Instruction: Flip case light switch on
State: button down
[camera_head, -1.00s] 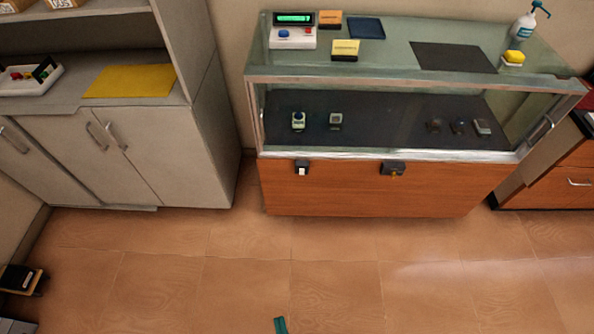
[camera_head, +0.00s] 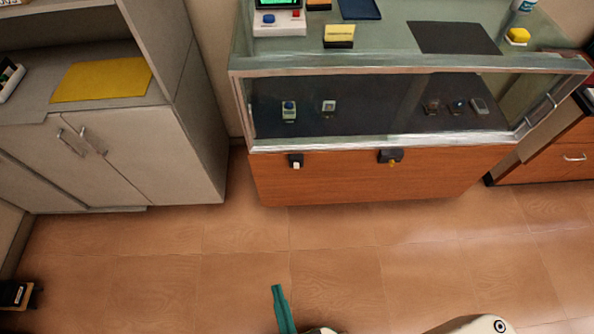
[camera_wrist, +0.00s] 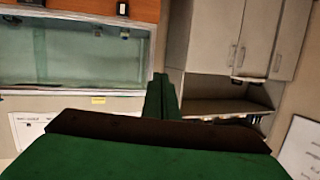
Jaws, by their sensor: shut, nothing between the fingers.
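The glass display case (camera_head: 400,145) has a wood front panel (camera_head: 340,178). On that panel sits a small black fixture with a white piece (camera_head: 296,161), which looks like the light switch. It is too small to read its position. It seems to show at the top of the wrist view (camera_wrist: 123,8). My gripper (camera_head: 278,289) is low in the head view, well short of the case and below the switch in the picture. Its green fingers are together and empty in the wrist view (camera_wrist: 160,80).
A second black fixture with a brass-coloured knob (camera_head: 391,157) is to the right on the same panel. A grey cabinet (camera_head: 150,150) stands left of the case, and wooden drawers (camera_head: 550,170) stand right. The floor (camera_head: 200,270) in front is clear.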

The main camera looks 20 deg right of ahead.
jog(key=w+d+f+m+g+h, duration=0.1)
jog(key=w+d+f+m, duration=0.1)
jog(key=w+f+m, duration=0.4)
jog(key=w+d+f+m+h, duration=0.1)
jog(key=w+d+f+m, duration=0.25)
jog(key=w+f, duration=0.45)
jog(key=w+d+f+m, duration=0.3)
jog(key=w+d+m, duration=0.2)
jog(key=w, duration=0.4)
jog(key=w+d+f+m+g+h, duration=0.1)
jog(key=w+d+f+m, duration=0.2)
jog(key=w+d+m, duration=0.2)
jog(key=w+m, duration=0.1)
jog(key=w, duration=0.2)
jog(key=shift+w+d+f+g, duration=0.15)
jog(key=shift+w+g, duration=0.15)
jog(key=shift+w, duration=0.1)
send_near(297, 165)
notch_tip(297, 165, down, 3)
jog(key=w, duration=0.4)
jog(key=shift+w+d, duration=0.15)
jog(key=shift+d, duration=0.25)
jog(key=shift+w+d, duration=0.15)
jog(key=shift+w, duration=0.4)
